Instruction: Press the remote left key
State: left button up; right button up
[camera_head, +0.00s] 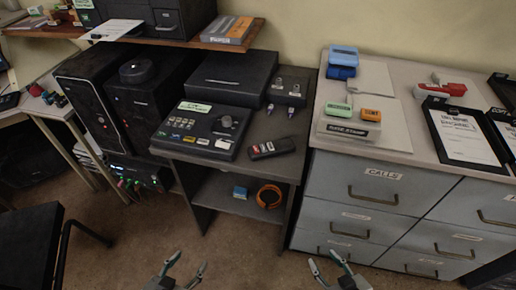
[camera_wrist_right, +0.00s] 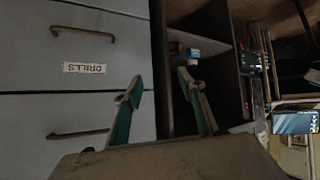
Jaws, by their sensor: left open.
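The remote (camera_head: 272,148) is a small dark handset with a red key and pale keys on top. It lies on the dark desk (camera_head: 237,166), near the front right, beside the button console. My left gripper (camera_head: 191,259) is open and empty at the bottom of the head view, in front of and below the desk. My right gripper (camera_head: 323,257) is open and empty, low in front of the grey drawers. Its two fingers show apart in the right wrist view (camera_wrist_right: 160,87). Both grippers are well away from the remote. I cannot make out the remote in the right wrist view.
A button console (camera_head: 204,129) with a knob stands left of the remote. Two small black devices (camera_head: 288,91) stand behind it. Grey drawers (camera_head: 372,192) border the desk on the right. A black chair (camera_head: 30,240) is at the left. Open floor lies before the desk.

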jog(key=shift+r, duration=0.1)
dwell(0.3)
grip_shut()
dwell(1.1)
